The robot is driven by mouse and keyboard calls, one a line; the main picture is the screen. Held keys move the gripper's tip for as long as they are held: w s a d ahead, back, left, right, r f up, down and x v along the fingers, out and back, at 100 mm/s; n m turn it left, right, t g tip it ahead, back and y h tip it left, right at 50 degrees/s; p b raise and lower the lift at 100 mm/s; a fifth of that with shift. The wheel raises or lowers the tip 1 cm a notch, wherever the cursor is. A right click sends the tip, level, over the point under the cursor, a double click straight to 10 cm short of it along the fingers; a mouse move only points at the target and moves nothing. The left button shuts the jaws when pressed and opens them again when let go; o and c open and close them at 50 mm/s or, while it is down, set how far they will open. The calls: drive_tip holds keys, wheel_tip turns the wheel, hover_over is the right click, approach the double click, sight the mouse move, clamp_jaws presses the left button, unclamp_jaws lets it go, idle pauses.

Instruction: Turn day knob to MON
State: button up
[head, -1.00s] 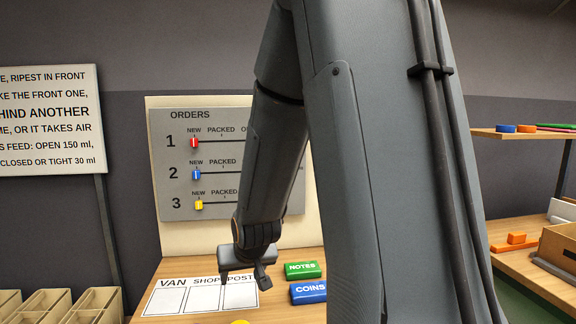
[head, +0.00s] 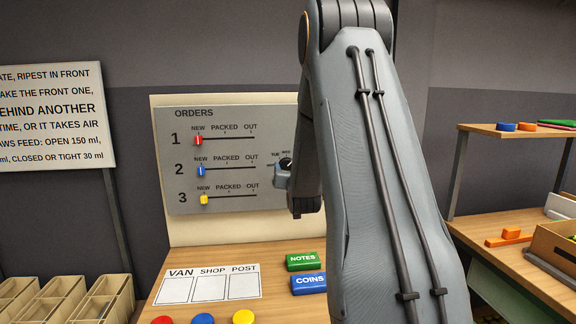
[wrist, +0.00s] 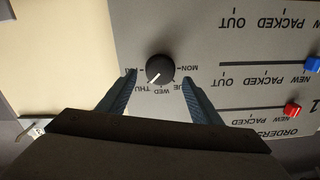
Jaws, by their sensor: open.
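The day knob (wrist: 160,69) is a round black dial with a white pointer line, on the grey orders board (wrist: 205,30). In the wrist view, which shows the board upside down, the line points down-left toward THU. MON is on the knob's right side there. My gripper (wrist: 159,76) is open, with one finger on each side of the knob and visible gaps between. Contact is not seen. In the head view the day knob (head: 286,162) is partly hidden by my gripper (head: 282,180) and arm.
The board's red slider (head: 198,140), blue slider (head: 201,170) and yellow slider (head: 204,200) sit at NEW. Below, the wooden table holds the green NOTES block (head: 303,261) and blue COINS block (head: 309,283). A shelf (head: 500,131) is at right.

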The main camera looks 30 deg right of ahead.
sight(287, 166)
drive_tip(key=shift+p+x, duration=0.45)
drive_tip(key=shift+x, duration=1.2)
drive_tip(key=c, duration=1.1)
